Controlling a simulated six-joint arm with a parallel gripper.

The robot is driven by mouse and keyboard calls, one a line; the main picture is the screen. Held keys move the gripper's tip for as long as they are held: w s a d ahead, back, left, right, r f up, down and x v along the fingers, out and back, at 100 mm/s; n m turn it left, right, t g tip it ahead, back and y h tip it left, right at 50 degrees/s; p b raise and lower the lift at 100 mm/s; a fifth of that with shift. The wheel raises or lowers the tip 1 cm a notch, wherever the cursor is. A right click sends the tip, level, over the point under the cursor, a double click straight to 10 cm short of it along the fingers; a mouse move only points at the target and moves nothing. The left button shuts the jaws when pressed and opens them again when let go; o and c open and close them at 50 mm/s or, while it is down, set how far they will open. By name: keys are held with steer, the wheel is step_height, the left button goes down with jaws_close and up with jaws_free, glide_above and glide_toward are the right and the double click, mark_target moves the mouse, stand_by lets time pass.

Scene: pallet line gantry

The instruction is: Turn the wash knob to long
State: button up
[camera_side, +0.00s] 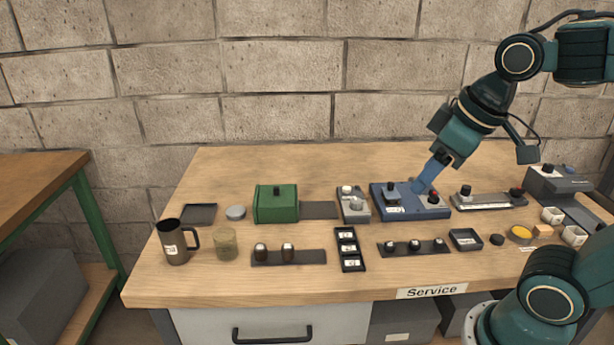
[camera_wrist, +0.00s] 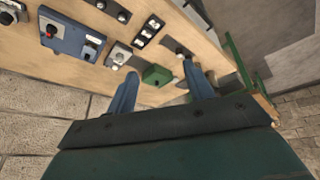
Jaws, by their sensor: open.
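A blue control box (camera_side: 410,208) stands right of centre on the wooden bench. It carries a dark knob (camera_side: 392,190) on its left and a red-topped control (camera_side: 433,196) on its right. It also shows at upper left in the wrist view (camera_wrist: 70,38). I cannot read which control is the wash knob or where it points. My gripper (camera_side: 421,186) has blue fingers and hangs over the rear of this box, between the two controls; contact is unclear. In the wrist view the fingers (camera_wrist: 160,73) are spread apart with nothing held between them.
A grey box with pale controls (camera_side: 352,205) stands just left of the blue box, and a green box (camera_side: 275,204) farther left. A long grey panel with knobs (camera_side: 488,202) is to the right. Small trays and a switch strip (camera_side: 414,248) lie in front. The bench's rear strip is clear.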

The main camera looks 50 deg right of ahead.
steer(key=w+d+n+g, duration=0.1)
steer(key=w+d+n, duration=0.15)
steer(key=w, duration=0.45)
steer(key=n+g, duration=0.4)
steer(key=n, duration=0.3)
glide_above(357, 200)
step_height(357, 200, down, 11)
steer(key=shift+f, duration=0.15)
steer(key=shift+a+f, duration=0.1)
step_height(357, 200, down, 14)
steer(key=shift+r, duration=0.2)
steer(key=c, duration=1)
